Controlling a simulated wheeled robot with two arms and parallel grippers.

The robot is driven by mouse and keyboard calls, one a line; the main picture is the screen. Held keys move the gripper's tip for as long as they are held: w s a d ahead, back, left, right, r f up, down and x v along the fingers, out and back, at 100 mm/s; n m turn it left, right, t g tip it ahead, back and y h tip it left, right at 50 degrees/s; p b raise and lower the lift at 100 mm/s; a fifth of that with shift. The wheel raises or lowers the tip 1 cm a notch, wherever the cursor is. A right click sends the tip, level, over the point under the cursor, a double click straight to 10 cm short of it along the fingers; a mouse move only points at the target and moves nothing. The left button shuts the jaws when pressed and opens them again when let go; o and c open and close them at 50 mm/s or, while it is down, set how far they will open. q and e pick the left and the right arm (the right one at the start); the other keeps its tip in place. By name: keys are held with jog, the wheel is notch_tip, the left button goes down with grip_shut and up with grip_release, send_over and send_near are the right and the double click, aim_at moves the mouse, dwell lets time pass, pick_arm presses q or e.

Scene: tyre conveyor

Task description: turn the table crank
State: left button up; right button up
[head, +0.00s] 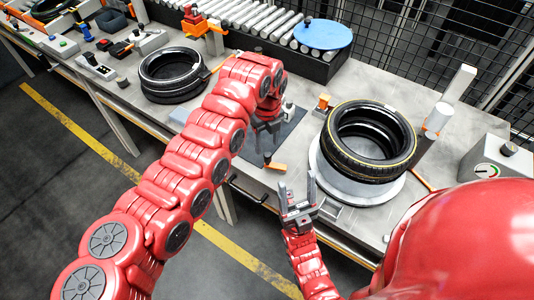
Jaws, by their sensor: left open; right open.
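A small orange lever with a dark knob (275,166) sits near the front edge of the worktable (222,137); it may be the crank, but I cannot tell for sure. My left gripper (267,136) is open and points down just behind and above this lever, apart from it as far as I can see. My own arm partly hides the table there. My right gripper (297,188) is open and empty, fingers pointing up, in front of the table edge. A tyre with a yellow line (345,160) lies on a round grey turntable (388,192) to the right.
A stack of dark tyres (172,75) lies left of my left arm. A roller conveyor (262,18) with a blue disc (322,34) runs along the back. A gauge box (490,162) stands at the right. A dark bar handle (246,191) juts from the table front.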

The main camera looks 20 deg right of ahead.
aim_at(267, 154)
pick_arm(q)
notch_tip(267, 154, down, 8)
jog(key=shift+r+p, duration=0.15)
jog(key=shift+p, duration=0.55)
grip_shut()
